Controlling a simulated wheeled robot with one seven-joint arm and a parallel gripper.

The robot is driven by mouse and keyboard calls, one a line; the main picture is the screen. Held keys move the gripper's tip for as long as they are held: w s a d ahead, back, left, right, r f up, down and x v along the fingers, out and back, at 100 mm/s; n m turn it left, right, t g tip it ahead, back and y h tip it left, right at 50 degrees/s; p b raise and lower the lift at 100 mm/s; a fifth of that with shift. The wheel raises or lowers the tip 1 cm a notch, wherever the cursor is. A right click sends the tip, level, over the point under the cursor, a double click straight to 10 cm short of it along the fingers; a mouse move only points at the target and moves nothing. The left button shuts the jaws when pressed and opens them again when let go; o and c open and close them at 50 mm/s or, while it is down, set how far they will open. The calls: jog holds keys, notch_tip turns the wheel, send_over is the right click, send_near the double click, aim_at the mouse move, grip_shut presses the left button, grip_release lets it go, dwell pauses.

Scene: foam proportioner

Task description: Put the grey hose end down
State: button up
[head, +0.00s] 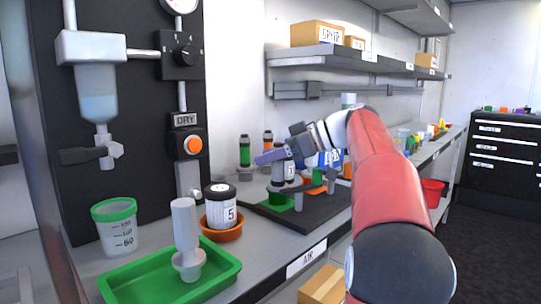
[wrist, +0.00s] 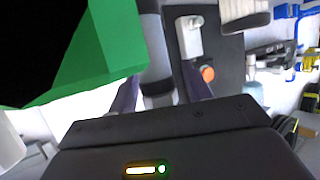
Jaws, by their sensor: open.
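My gripper (head: 272,156) reaches left over the dark mat on the bench, its fingers apart. In the wrist view a grey cylinder (wrist: 153,50), which looks like the grey hose end, stands between the two open fingers (wrist: 160,95). I cannot tell whether the fingers touch it. In the head view a grey upright piece (head: 278,174) shows just below the fingers, above a green base (head: 277,202); the gripper partly hides it. A large green part (wrist: 100,50) fills the left of the wrist view, close to the camera.
A green tray (head: 215,283) holding a pale stepped fitting stands at the front. Behind it are a jar marked 5 (head: 221,209) in an orange dish and a green-rimmed measuring cup (head: 117,230). Dark-capped bottles (head: 245,152) stand behind the gripper. The wall shelf (head: 330,57) hangs above.

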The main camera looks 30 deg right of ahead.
jog(key=p+v, duration=0.1)
jog(key=v, duration=1.1)
jog(key=shift+a, duration=0.1)
